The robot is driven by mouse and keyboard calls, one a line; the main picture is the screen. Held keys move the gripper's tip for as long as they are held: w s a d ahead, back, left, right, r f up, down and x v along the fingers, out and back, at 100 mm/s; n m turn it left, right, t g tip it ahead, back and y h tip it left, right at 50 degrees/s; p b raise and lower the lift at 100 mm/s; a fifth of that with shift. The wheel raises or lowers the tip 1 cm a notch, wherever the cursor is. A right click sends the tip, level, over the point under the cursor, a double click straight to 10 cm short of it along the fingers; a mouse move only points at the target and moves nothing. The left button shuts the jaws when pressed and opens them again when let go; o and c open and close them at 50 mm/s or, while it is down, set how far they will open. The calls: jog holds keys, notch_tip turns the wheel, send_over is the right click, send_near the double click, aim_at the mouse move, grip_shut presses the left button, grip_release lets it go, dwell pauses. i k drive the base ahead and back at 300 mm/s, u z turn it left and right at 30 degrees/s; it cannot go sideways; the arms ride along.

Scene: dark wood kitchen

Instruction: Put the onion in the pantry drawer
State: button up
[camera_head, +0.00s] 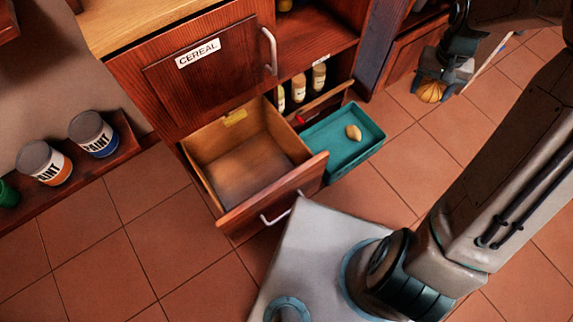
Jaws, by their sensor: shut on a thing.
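My gripper (437,77) is at the upper right of the view, shut on a round golden-brown onion (431,93). The fingers hide part of the onion, and it is held to the right of the cabinet, over or near the tiled floor. The pantry drawer (292,190) is a wooden drawer pulled open below the cereal cabinet. Its bottom is bare except for a small yellow item or label at its back wall. The gripper and onion are well apart from the drawer, up and to its right.
A teal tray (346,167) with a small tan item (353,132) is right of the drawer. The cereal door (215,85) is above it. Bottles (299,87) stand on a shelf. Paint cans (92,134) sit on a left ledge. Tiled floor is open at lower left.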

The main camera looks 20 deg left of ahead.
aim_at(260, 187)
jog(key=z, duration=0.85)
jog(key=k, duration=1.15)
jog(key=u, duration=1.55)
jog(key=i, duration=0.5)
jog(key=u, duration=0.05)
